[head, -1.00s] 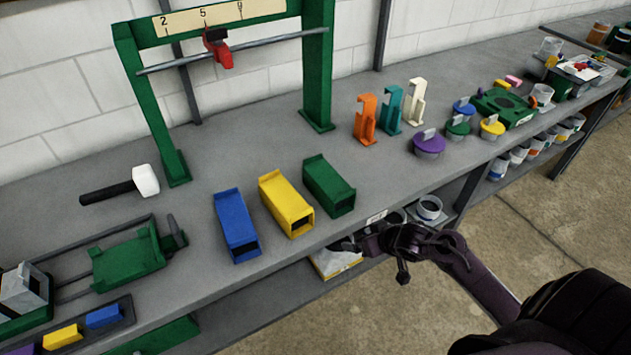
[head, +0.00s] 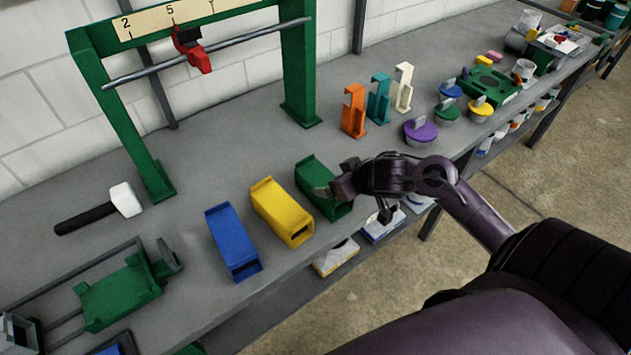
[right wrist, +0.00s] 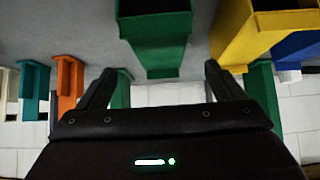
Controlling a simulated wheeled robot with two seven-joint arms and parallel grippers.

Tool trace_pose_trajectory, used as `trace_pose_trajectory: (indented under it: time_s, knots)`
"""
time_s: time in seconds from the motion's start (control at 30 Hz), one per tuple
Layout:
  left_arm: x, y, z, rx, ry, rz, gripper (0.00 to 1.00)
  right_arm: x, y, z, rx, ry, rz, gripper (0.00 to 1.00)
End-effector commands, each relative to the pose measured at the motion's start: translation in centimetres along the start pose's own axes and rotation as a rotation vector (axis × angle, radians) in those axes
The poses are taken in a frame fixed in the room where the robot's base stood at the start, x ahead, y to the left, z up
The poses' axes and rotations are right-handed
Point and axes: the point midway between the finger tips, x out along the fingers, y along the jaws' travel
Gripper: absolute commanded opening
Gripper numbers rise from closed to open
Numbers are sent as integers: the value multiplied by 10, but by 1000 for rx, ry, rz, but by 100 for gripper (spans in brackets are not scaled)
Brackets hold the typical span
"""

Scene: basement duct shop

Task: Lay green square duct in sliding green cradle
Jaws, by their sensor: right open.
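The green square duct (head: 318,184) lies on the bench, the rightmost of three ducts in a row. My right gripper (head: 335,190) is at its right side in the head view and hides part of it. In the right wrist view the open fingers (right wrist: 160,88) are spread, with the green duct (right wrist: 158,45) ahead between them and nothing held. I cannot tell whether a finger touches the duct. The green cradle (head: 118,292) sits empty on its rails at the lower left of the head view. My left gripper is not in view.
A yellow duct (head: 281,212) lies close beside the green one, then a blue duct (head: 233,243). A hammer (head: 100,208) lies behind the cradle. A green frame (head: 298,75) stands at the back. Orange, teal and cream uprights (head: 354,112) and lidded pots (head: 420,131) stand to the right.

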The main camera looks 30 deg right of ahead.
Motion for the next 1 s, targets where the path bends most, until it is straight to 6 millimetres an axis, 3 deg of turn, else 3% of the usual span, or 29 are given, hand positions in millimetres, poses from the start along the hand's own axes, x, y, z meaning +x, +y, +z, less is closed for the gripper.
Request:
trace_pose_trajectory:
  time_s: [0.13, 0.4, 0.57, 0.8, 1.0]
  knots:
    - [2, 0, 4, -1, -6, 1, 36, 18, 0, 1, 2, -1, 0, 89]
    - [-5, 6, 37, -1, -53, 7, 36, 53, 1, 9, 1, -2, 0, 89]
    - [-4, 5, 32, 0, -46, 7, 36, 71, 1, 9, 1, 0, 1, 89]
    - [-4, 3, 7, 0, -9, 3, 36, 73, 1, 9, -1, 0, 1, 89]
    - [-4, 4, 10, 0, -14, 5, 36, 73, 1, 9, -1, 0, 1, 66]
